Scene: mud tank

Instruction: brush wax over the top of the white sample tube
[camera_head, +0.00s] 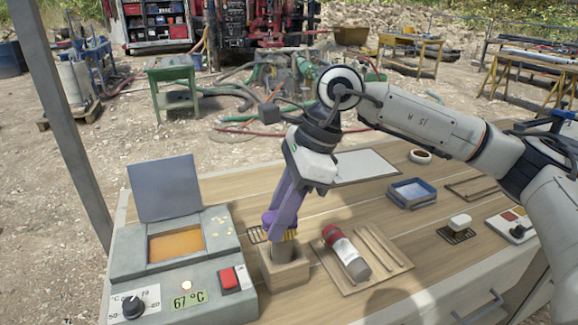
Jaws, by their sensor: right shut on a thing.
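My right gripper (281,222), with purple fingers, points down over a wooden block holder (287,277). It is shut on a narrow thing with a tan-yellow part, probably the brush; the fingers hide most of it, and its lower end is at the block's opening. The wax tank (129,259) stands at the left with its lid up and orange wax (175,245) inside. A pale tube with a red end (349,257) lies tilted on a grooved wooden tray (392,267); I cannot tell whether it is the sample tube. My left gripper is out of view.
A red switch (229,279), a dial (133,306) and a 67 °C display are on the tank. A blue tray (411,193), a tape roll (420,156), a white block on a dark grid (460,222) and a control box stand at right. Bench space between them is clear.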

